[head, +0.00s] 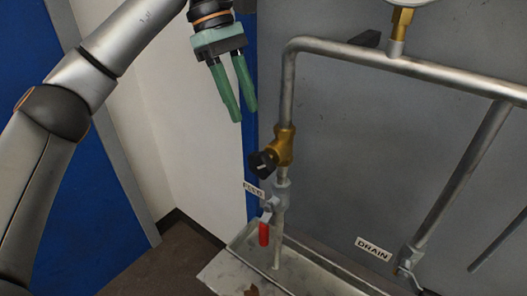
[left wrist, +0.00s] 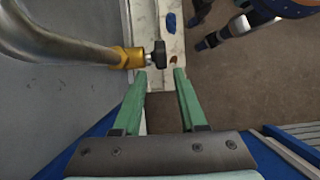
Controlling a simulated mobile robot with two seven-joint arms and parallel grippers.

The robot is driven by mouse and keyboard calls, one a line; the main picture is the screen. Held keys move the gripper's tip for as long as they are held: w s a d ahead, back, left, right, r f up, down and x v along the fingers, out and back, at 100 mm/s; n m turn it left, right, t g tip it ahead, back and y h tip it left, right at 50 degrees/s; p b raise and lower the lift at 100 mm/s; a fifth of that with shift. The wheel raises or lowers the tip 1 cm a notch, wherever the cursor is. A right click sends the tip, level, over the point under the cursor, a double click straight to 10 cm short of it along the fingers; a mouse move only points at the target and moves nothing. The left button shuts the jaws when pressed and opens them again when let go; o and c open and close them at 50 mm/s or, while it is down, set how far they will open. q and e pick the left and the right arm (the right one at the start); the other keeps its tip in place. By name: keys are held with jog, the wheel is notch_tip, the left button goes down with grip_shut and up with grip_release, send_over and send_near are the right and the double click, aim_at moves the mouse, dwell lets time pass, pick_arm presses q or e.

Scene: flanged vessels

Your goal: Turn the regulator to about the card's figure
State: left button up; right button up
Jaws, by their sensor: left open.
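The regulator is a brass body (head: 281,148) with a black knob (head: 263,163), set in the grey vertical pipe in the head view. The brass body also shows in the left wrist view (left wrist: 127,58), with its black knob (left wrist: 157,55) pointing right. My left gripper (head: 236,117) has green fingers, is open and empty, and hangs above and left of the knob, apart from it. In the left wrist view the open fingers (left wrist: 161,78) lie just below the knob in the picture. A gauge (head: 402,3) is cut off at the top edge; its reading is hidden. No card with a figure shows.
A red-handled valve (head: 264,232) sits below the regulator beside a small partly hidden label (head: 254,190). A DRAIN label (head: 374,248) and another valve (head: 408,258) are at lower right. A metal tray (head: 223,272) lies below. Grey pipe (head: 440,72) crosses the upper right.

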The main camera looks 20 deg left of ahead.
aim_at(260, 153)
pick_arm(q)
jog(key=b+x, duration=0.1)
jog(key=x, duration=0.9)
jog(key=shift+s+d+f, duration=0.1)
jog(key=shift+d+f, duration=0.05)
jog(key=shift+f, duration=0.2)
grip_shut()
